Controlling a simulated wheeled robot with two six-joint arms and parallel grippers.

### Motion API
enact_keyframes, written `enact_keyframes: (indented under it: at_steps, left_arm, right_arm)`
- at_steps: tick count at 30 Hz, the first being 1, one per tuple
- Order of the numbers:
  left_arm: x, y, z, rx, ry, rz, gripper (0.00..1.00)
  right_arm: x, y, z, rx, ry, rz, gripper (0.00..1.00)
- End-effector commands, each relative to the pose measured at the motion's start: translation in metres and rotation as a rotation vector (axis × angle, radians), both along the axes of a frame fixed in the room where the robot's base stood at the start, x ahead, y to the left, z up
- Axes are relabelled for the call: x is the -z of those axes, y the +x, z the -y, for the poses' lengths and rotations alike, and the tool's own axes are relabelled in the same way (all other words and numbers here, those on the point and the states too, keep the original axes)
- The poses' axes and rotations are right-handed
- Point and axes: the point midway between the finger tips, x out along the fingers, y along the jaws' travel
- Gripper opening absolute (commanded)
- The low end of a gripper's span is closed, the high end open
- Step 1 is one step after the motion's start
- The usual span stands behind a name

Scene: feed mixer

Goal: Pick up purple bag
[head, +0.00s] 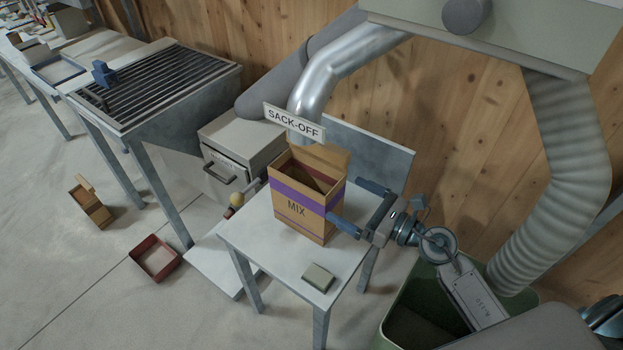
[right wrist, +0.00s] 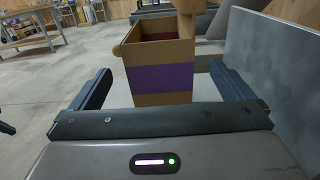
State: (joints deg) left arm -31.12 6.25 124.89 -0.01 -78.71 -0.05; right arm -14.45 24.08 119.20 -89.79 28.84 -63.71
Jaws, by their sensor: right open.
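The purple bag is a tan, box-shaped sack with a purple band and the word MIX (head: 298,208). It stands upright and open-topped on a small grey table (head: 262,250) under the SACK-OFF sign. In the right wrist view the bag (right wrist: 160,77) stands ahead, between the two fingers. My right gripper (head: 357,205) is open at the bag's right side, one finger towards the front and one towards the back. In the right wrist view its fingers (right wrist: 163,88) are spread wider than the bag, with gaps on both sides. My left gripper is not in view.
A small grey-green block (head: 318,277) lies at the table's front corner. A grey upright panel (head: 368,152) stands behind the bag. A metal spout (head: 335,72) hangs above. A green bin (head: 408,305) is at the right. A red tray (head: 155,259) lies on the floor.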

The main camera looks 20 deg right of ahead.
Motion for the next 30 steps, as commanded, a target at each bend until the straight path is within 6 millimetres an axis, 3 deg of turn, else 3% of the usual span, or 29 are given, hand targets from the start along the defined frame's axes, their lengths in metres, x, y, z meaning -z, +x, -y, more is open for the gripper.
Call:
enact_keyframes:
  at_steps: [24, 30]
  left_arm:
    - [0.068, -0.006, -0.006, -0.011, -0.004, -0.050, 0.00]
    - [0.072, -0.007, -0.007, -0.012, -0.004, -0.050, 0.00]
  right_arm:
    - [-0.004, 0.075, -0.056, 0.001, 0.007, 0.001, 1.00]
    - [-0.002, 0.079, -0.060, 0.000, 0.004, -0.002, 1.00]
